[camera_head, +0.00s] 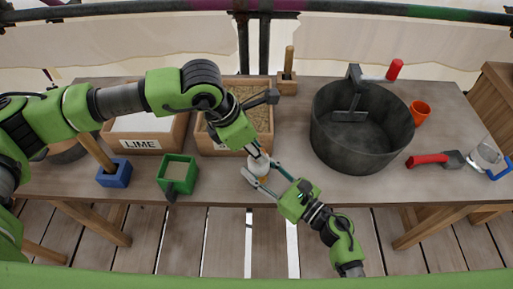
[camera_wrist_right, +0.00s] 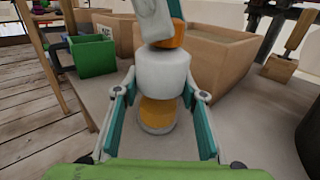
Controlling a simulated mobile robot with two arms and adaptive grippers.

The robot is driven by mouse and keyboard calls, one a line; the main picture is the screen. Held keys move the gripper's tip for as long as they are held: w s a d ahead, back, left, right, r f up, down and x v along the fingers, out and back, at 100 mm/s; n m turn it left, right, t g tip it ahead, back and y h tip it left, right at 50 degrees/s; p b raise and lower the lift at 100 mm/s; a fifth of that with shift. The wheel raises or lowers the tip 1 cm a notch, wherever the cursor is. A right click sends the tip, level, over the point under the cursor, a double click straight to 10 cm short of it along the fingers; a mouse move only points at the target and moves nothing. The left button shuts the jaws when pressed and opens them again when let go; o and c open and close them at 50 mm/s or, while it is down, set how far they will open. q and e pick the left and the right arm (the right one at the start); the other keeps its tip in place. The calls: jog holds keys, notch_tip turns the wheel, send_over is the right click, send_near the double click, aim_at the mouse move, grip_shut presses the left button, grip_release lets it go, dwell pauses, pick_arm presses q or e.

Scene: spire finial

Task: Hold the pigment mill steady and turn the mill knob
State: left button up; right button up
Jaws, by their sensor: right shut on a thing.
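The pigment mill (camera_head: 258,167) stands upright near the table's front edge in the head view. In the right wrist view the mill (camera_wrist_right: 163,75) has a white body with orange above and below it. My right gripper (camera_head: 263,174) is shut on the mill from the front right, one finger on each side. It also shows in the right wrist view (camera_wrist_right: 160,97). My left gripper (camera_head: 254,151) reaches down over the mill's top. The mill knob is mostly hidden by it, and I cannot tell whether its fingers are closed.
A box labelled LIME (camera_head: 140,144), a brown bin (camera_head: 228,150), a green box (camera_head: 178,184) and a blue block (camera_head: 115,178) are at left. A large dark pot (camera_head: 345,155), an orange cup (camera_head: 419,108) and a red-handled scraper (camera_head: 428,160) are at right.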

pick_arm(q)
jog(key=shift+m, duration=0.3)
jog(key=m+g, duration=0.1)
jog(key=m, duration=0.3)
jog(key=m+g, duration=0.1)
jog(key=m, duration=0.1)
jog(key=shift+w+g+h, duration=0.25)
jog(key=shift+g+h, duration=0.05)
jog(key=m+g, duration=0.1)
jog(key=m, duration=0.2)
jog(key=shift+w+m, duration=0.1)
jog(key=shift+m, duration=0.3)
jog(key=shift+m+g+y, duration=0.7)
jog(key=shift+m, duration=1.1)
jog(key=o, duration=1.1)
jog(key=shift+r, duration=0.15)
jog(key=v, duration=1.1)
jog(key=shift+w+r, duration=0.2)
jog(key=shift+r, duration=0.1)
